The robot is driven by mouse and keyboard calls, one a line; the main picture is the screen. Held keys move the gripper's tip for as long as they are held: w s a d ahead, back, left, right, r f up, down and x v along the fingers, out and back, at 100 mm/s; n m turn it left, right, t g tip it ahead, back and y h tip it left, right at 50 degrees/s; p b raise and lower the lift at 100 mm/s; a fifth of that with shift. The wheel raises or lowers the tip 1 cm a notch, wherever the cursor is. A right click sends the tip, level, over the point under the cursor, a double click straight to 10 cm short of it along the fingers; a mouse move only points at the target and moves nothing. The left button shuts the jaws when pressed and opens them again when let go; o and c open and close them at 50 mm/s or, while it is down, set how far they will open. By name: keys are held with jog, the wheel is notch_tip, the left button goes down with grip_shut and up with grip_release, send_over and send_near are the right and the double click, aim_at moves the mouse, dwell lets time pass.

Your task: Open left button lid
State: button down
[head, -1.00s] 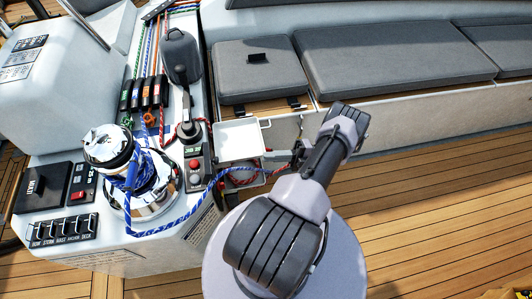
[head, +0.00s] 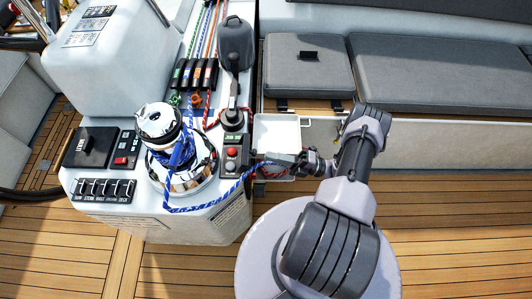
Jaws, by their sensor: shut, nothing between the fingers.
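A black square lid (head: 90,147) lies flat and closed on the white console at the left. Beside it is a small panel with a red switch (head: 122,160). Another panel with a red and a grey button (head: 231,158) stands right of the chrome winch; no lid over its buttons can be made out. I cannot tell which cover is the left button lid. My gripper (head: 268,158) is shut and empty. It points left, just right of the two-button panel and in front of the white bin, apart from the black lid.
The chrome winch (head: 170,150) with blue rope stands between the black lid and my gripper. A white open bin (head: 277,131) is on the console's right side. A row of switches (head: 104,188) lines the front edge. Grey bench cushions (head: 310,68) are behind; wooden deck (head: 460,235) is clear at right.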

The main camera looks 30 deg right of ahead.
aim_at(249, 151)
jog(key=x, duration=0.3)
jog(key=shift+r+g+h+p, duration=0.35)
jog(key=shift+r+p, duration=0.45)
jog(key=shift+p, duration=0.35)
jog(key=shift+w+a+r+h, duration=0.1)
jog(key=shift+w+a+h, duration=0.05)
jog(key=shift+a+h, duration=0.1)
jog(key=shift+w+a, duration=0.1)
